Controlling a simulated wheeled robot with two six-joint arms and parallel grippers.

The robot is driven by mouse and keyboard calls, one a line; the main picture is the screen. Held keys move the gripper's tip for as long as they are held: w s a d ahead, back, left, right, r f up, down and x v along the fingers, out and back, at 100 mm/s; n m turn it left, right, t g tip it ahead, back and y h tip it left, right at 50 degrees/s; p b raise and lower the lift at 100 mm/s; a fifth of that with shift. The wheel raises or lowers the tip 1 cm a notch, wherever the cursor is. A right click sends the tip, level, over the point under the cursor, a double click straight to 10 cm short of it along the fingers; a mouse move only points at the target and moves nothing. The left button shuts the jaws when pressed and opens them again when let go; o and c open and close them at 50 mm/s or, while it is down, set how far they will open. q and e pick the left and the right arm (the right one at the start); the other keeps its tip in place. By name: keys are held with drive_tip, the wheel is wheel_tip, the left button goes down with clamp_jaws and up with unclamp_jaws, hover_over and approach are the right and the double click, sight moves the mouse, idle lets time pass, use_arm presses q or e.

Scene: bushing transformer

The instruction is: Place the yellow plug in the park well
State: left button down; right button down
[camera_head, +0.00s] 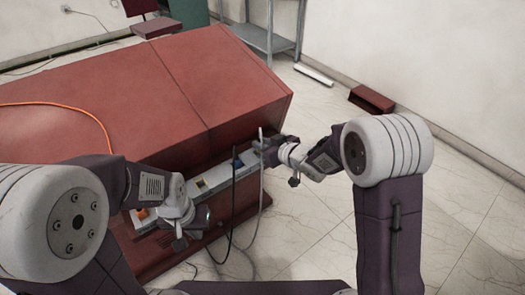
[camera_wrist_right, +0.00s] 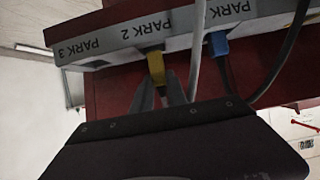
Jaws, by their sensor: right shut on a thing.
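In the right wrist view the yellow plug (camera_wrist_right: 156,66) is between the fingertips of my right gripper (camera_wrist_right: 160,88), which is shut on it. The plug's far end meets the grey panel (camera_wrist_right: 125,37) at the PARK 2 label; I cannot tell how deep it sits in the well there. In the head view my right gripper (camera_head: 266,147) is at the right end of the grey panel (camera_head: 215,178); the plug cannot be made out there. My left gripper (camera_head: 196,214) is near the panel's left end, and its fingers are too unclear to judge.
A blue plug (camera_wrist_right: 219,44) with a cable sits at the neighbouring PARK position. Grey and black cables (camera_head: 234,198) hang in front of the panel. The red cabinet (camera_head: 150,95) stands behind it. An orange part (camera_head: 142,213) is at the panel's left end.

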wheel_tip(320, 180, down, 2)
drive_tip(key=shift+f+b, duration=0.2)
drive_tip(key=shift+b, duration=0.1)
use_arm(q)
drive_tip(key=shift+f, duration=0.5)
use_arm(e)
drive_tip(key=shift+w+r, duration=0.1)
drive_tip(key=c, duration=1.3)
unclamp_jaws()
drive_tip(key=shift+f, duration=0.2)
use_arm(q)
drive_tip(key=shift+f, duration=0.15)
